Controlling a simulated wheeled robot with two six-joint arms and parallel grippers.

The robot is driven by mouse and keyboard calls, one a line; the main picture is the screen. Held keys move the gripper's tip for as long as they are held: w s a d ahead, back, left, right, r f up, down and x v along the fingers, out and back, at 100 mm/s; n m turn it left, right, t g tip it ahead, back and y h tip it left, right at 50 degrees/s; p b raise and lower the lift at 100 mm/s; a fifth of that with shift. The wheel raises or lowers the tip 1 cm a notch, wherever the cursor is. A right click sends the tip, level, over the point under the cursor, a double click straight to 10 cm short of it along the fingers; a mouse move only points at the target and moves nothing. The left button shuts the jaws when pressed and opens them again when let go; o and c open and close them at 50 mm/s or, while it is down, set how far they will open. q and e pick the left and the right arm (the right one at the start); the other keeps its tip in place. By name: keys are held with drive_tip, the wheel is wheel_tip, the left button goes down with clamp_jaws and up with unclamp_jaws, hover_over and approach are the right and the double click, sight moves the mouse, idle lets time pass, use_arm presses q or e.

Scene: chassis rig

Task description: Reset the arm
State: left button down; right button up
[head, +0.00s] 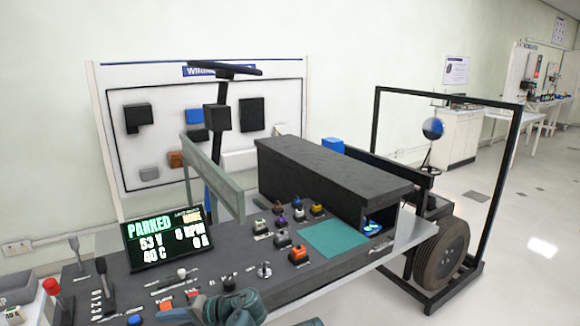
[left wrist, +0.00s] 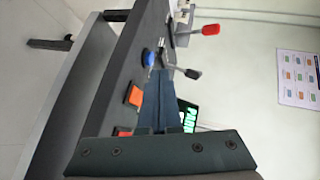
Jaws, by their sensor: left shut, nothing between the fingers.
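My left gripper (head: 232,306) is at the bottom edge of the head view, a teal-grey shape over the front of the dark control console (head: 228,268). In the left wrist view its two dark fingers (left wrist: 157,98) lie together, shut and empty. An orange button (left wrist: 134,96), a blue button (left wrist: 148,57) and a black-knobbed lever (left wrist: 190,75) show around the fingertips; I cannot tell whether the fingers touch any of them. Most of the left arm is out of frame. My right gripper is not in view.
A display (head: 166,238) reading PARKED stands on the console. A red-knobbed lever (head: 51,287) is at the left. A teal pad (head: 334,240) and a long dark box (head: 332,178) are at the right. Beyond them stand a wheel (head: 441,250) and a black frame (head: 498,190).

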use_arm(q)
drive_tip(key=s+d+m+h+p, duration=0.1)
drive_tip(key=s+d+h+p, duration=0.2)
drive_tip(key=d, duration=0.4)
drive_tip(key=s+d+m+g+h+p, duration=0.1)
drive_tip(key=s+d+h+p, duration=0.3)
drive_tip(key=d, duration=0.4)
drive_tip(key=s+d+f+m+g+h+p, duration=0.1)
drive_tip(key=s+d+h+p, duration=0.2)
drive_tip(key=d+h+p, duration=0.2)
drive_tip(key=d+h, duration=0.1)
drive_tip(key=d, duration=0.2)
drive_tip(key=shift+s+d+p, duration=0.25)
drive_tip(key=shift+s+p, duration=0.15)
